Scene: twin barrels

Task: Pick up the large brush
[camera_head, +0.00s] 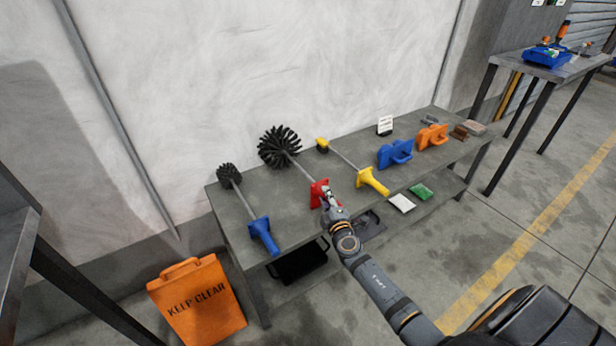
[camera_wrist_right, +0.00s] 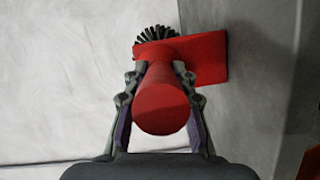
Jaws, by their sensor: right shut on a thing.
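The large brush has a round black bristle head (camera_head: 279,147), a grey shaft and a red handle with a flat red guard (camera_head: 318,192). It lies on the grey table, head toward the wall. My right gripper (camera_head: 328,200) is at its red handle. In the right wrist view, the two fingers of my right gripper (camera_wrist_right: 160,115) are shut on the red handle (camera_wrist_right: 162,108), one on each side, with the guard beyond and the bristles (camera_wrist_right: 157,32) partly hidden behind it. Whether the brush touches the table cannot be told. My left gripper is not in view.
A smaller blue-handled brush (camera_head: 262,234) lies to the left and a yellow-handled brush (camera_head: 372,181) to the right. Blue (camera_head: 395,153) and orange (camera_head: 432,136) handled blocks stand further right. An orange sign (camera_head: 197,300) stands on the floor at the table's left.

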